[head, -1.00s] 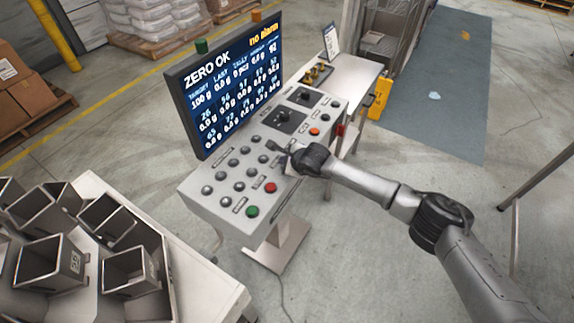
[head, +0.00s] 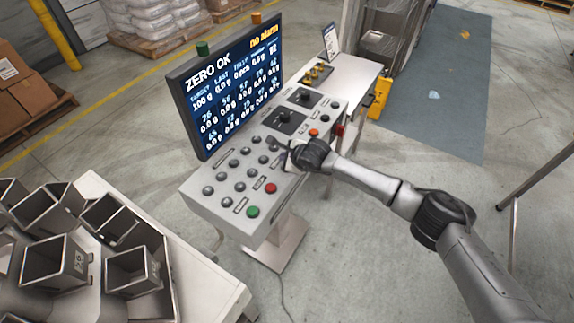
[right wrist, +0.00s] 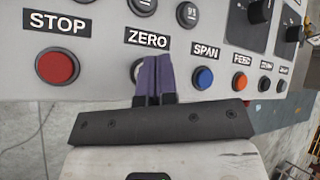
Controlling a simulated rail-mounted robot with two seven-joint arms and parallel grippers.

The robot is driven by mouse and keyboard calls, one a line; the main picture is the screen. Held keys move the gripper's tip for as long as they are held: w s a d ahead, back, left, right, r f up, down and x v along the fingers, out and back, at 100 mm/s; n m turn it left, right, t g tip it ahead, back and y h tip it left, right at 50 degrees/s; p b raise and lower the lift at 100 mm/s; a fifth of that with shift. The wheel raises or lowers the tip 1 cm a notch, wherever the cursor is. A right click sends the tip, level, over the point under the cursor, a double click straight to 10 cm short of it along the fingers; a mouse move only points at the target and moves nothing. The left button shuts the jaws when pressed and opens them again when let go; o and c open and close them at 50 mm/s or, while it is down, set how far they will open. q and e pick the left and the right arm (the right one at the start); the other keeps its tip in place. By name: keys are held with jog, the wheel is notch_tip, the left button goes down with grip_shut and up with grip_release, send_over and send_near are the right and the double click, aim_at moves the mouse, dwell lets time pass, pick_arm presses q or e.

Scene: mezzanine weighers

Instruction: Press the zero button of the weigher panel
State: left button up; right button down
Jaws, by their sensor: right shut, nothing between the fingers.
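The weigher panel (head: 228,208) is a grey sloped console with rows of buttons and a screen (head: 228,85) that reads "ZERO OK" and "no alarm". In the right wrist view, the zero button (right wrist: 135,71) sits below the ZERO label (right wrist: 147,37). Only its left edge shows; my fingers hide the rest. My right gripper (right wrist: 152,58) is shut and empty, with its purple fingers in front of the button. I cannot tell whether they touch it. In the head view, my right gripper (head: 281,148) is over the panel's right-hand side. My left gripper is not in view.
A red STOP button (right wrist: 57,67) lies left of the zero button; a blue SPAN button (right wrist: 204,78) and an orange FEED button (right wrist: 240,81) lie right. A hopper table (head: 180,265) stands at lower left. A side table (head: 348,76) adjoins the panel's far end.

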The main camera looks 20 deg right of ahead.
jog(key=shift+r+p, duration=1)
jog(key=shift+r, duration=1.15)
